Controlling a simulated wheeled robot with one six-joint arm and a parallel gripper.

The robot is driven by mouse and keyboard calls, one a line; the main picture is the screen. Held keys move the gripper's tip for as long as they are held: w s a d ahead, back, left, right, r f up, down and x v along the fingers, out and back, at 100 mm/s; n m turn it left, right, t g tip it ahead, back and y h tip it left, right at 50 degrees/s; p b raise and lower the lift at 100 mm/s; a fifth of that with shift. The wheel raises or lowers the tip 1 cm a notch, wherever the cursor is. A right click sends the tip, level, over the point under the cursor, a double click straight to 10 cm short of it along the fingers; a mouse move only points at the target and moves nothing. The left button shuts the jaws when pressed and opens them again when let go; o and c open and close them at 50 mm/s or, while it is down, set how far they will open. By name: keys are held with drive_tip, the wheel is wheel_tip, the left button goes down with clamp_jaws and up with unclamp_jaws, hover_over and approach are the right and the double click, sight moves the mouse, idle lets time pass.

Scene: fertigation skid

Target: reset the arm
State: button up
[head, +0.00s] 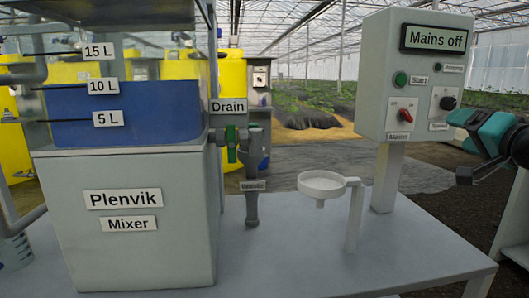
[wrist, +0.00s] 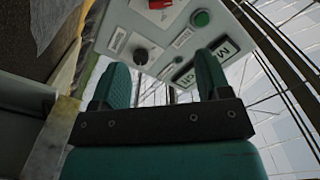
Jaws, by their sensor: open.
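My gripper (head: 476,124) is at the right edge of the head view, just right of the grey control box (head: 377,90). In the wrist view my gripper (wrist: 163,68) shows two teal fingers apart with nothing between them. The control box also shows beyond the fingers in the wrist view (wrist: 165,40), turned upside down. A clear gap between the fingers and the box cannot be judged from these views.
The box carries a "Mains off" sign (head: 435,39), a green button (head: 400,79), a red switch (head: 405,115) and a black knob (head: 448,103). A white funnel (head: 322,183) on a stand, a green-handled drain valve (head: 231,143) and the Plenvik mixer (head: 125,245) stand left.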

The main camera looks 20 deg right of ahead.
drive_tip(key=w+a+f+n+g+y, duration=0.2)
drive_tip(key=a+f+n+g+y, duration=0.1)
drive_tip(key=a, duration=0.6)
drive_tip(key=w+a+f+n+g+y, duration=0.2)
drive_tip(key=a+f+n+y, duration=0.15)
drive_tip(key=a, duration=0.55)
drive_tip(key=w+a+f+n+g+y, duration=0.2)
drive_tip(key=a+f+n+g+y, duration=0.15)
drive_tip(key=a, duration=0.65)
drive_tip(key=s+a+f+n+g+h, duration=0.1)
drive_tip(key=s+a+f+n+g, duration=0.3)
drive_tip(key=s+a, duration=0.35)
drive_tip(key=s+a+f+n+g+h, duration=0.1)
drive_tip(key=s+a+n+g, duration=0.45)
drive_tip(key=s, duration=0.35)
wheel_tip(320, 180, up, 33)
drive_tip(key=p, duration=3.3)
drive_tip(key=shift+a+f+m, duration=0.2)
drive_tip(key=shift+a+m, duration=0.2)
drive_tip(key=shift+m, duration=0.05)
drive_tip(key=shift+s, duration=0.1)
